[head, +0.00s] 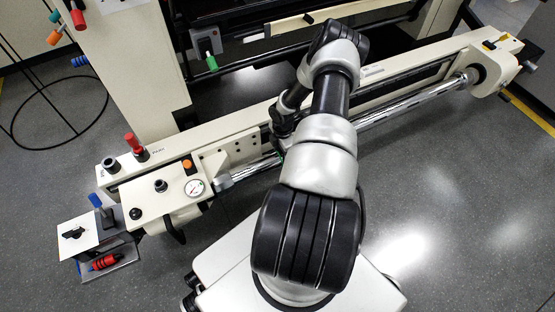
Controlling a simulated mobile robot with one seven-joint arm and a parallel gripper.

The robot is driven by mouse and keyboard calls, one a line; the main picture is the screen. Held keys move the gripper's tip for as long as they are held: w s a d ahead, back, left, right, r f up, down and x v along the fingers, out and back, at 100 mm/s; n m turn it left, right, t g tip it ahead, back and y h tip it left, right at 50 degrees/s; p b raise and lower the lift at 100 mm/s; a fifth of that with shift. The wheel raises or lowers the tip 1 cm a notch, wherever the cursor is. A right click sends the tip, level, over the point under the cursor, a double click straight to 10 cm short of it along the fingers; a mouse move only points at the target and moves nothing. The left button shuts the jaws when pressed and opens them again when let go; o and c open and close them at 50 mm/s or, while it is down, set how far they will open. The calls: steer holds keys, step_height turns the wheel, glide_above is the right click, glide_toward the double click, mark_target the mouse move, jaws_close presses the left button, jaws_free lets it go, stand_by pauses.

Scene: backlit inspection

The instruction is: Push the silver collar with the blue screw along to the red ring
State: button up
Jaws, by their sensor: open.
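A long silver shaft (410,105) runs along the front of the cream machine beam, from lower left to upper right. A silver collar-like piece (223,182) sits at its left end, but I see no blue screw on it. I cannot make out a red ring on the shaft. My arm covers the middle of the shaft and may hide both. My gripper (281,145) is open, small and dark, partly hidden beside my arm, close to the shaft. I cannot tell whether it touches anything.
A control panel with a round gauge (194,187) and an orange button (187,164) is left of the shaft. A red-topped knob (132,141) stands behind it. A small side tray (112,268) holds a red tool. The floor in front right is clear.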

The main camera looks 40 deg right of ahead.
steer(key=shift+s+d, duration=0.2)
steer(key=shift+d, duration=0.65)
steer(key=shift+s+d, duration=0.2)
steer(key=shift+d, duration=0.65)
steer(key=shift+d, duration=0.15)
steer(key=shift+s+d, duration=0.3)
steer(key=shift+d, duration=0.8)
steer(key=shift+s+d, duration=0.25)
steer(key=shift+d, duration=0.8)
steer(key=shift+d, duration=0.35)
steer(key=shift+s+d, duration=0.3)
steer(key=shift+d, duration=0.55)
steer(key=shift+d, duration=0.25)
steer(key=shift+s+d, duration=0.15)
steer(key=shift+d, duration=0.45)
steer(key=shift+s+d, duration=0.15)
steer(key=shift+d, duration=0.4)
steer(key=shift+d, duration=0.1)
steer(key=shift+s+d, duration=0.25)
steer(key=shift+d, duration=0.65)
